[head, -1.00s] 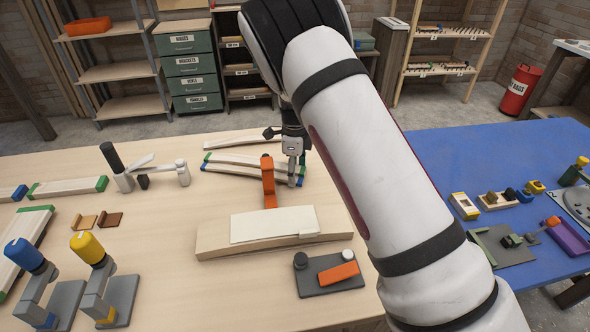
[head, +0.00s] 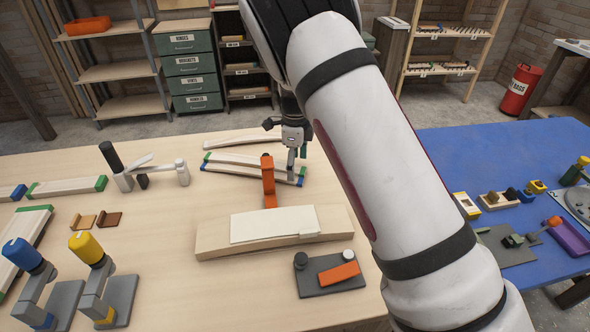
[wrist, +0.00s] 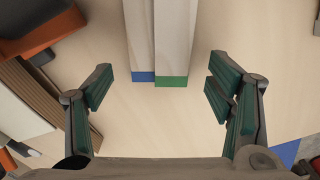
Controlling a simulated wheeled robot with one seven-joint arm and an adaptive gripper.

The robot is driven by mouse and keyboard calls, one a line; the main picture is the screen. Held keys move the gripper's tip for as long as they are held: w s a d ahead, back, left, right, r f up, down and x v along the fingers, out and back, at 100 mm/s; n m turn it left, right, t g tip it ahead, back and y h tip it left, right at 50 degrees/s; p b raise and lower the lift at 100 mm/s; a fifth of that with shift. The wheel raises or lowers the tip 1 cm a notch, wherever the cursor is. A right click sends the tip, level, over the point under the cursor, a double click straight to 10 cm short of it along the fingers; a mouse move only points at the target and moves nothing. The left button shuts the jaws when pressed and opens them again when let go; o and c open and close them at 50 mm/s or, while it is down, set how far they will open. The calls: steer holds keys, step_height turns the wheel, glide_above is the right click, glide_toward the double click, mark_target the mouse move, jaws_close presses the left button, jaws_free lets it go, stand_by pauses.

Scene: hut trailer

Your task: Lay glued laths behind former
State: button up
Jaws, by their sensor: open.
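Two pale laths (head: 247,168) lie side by side on the bench, with green and blue ends. Their near blue end (wrist: 143,76) and green end (wrist: 171,81) lie between my spread fingers in the wrist view. My gripper (head: 294,165) is open over the laths' right end, with nothing in its jaws; it also shows in the wrist view (wrist: 158,95). The curved wooden former (head: 220,239) lies nearer the front with a white sheet (head: 270,225) on top. An orange upright piece (head: 268,182) stands behind it.
Another pale lath (head: 243,140) lies farther back. A grey lever tool (head: 145,172) stands left. Blue-topped (head: 22,254) and yellow-topped (head: 86,246) clamps stand front left. A grey plate with an orange block (head: 338,273) lies in front of the former.

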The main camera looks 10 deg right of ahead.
steer(key=s+d+r+n, duration=0.1)
steer(key=s+r+n, duration=0.15)
steer(key=r, duration=0.35)
steer(key=s+d+r+n+y, duration=0.1)
steer(key=s+r, duration=0.2)
steer(key=r, duration=0.3)
steer(key=s+d+r+n, duration=0.1)
steer(key=s+d+r, duration=0.1)
steer(key=r, duration=0.5)
steer(key=s+d+r+n+t, duration=0.1)
steer(key=s+r+n, duration=0.1)
steer(key=s+n, duration=0.4)
steer(key=s+d+r+n+t, duration=0.1)
steer(key=s+n, duration=0.5)
steer(key=s, duration=0.7)
steer(key=s+d+r+n+t+h, duration=0.1)
steer(key=s+d+r+n+t, duration=0.1)
steer(key=s+n, duration=0.4)
steer(key=s, duration=0.4)
steer(key=shift+d+r+t+b, duration=0.25)
steer(key=shift+r+t+b, duration=0.05)
steer(key=shift+t+b, duration=0.1)
